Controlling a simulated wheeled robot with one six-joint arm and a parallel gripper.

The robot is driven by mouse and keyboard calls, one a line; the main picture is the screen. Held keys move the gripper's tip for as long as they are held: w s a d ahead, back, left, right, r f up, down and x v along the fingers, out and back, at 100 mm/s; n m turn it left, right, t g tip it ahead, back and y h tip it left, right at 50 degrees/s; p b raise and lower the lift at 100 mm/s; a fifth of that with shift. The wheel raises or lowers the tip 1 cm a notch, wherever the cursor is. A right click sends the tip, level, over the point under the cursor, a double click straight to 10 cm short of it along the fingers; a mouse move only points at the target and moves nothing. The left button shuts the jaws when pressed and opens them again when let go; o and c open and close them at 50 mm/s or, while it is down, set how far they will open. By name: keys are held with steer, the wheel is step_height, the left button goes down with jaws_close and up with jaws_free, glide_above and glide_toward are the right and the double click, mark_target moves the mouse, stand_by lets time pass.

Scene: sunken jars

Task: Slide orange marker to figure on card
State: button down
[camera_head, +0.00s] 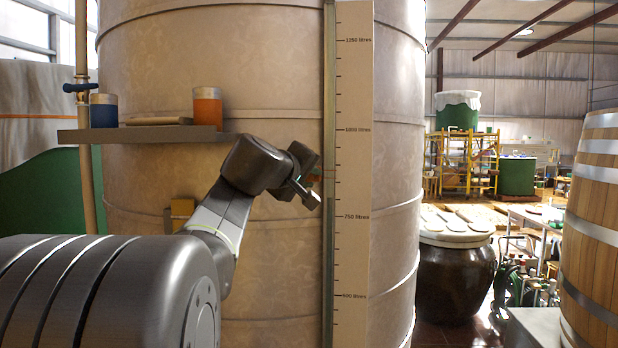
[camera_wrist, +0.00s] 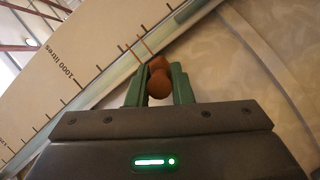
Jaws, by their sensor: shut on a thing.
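The orange marker (camera_wrist: 158,84) has a rounded knob, which sits between the green fingers of my gripper (camera_wrist: 158,88) in the wrist view. My gripper is shut on the knob, beside the metal rail (camera_wrist: 120,68). In the head view, my gripper (camera_head: 314,190) is at the left edge of the rail (camera_head: 329,240) and mostly hides the marker. The pointer there lies roughly midway between the 1000 and 750 litres marks of the scale (camera_head: 354,170). I cannot make out a card bearing a figure.
A large beige tank (camera_head: 270,70) stands behind the rail. A shelf (camera_head: 150,134) at left holds a blue jar (camera_head: 103,111), an orange jar (camera_head: 207,107) and a flat tan object (camera_head: 158,121). A wooden barrel (camera_head: 596,220) stands at far right.

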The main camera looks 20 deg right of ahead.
step_height(320, 180, down, 10)
steer(key=b, duration=0.9)
steer(key=c, duration=1.3)
jaws_free()
steer(key=b+v, duration=0.1)
steer(key=v, duration=1.3)
steer(key=shift+b, duration=0.4)
steer(key=shift+d, duration=0.15)
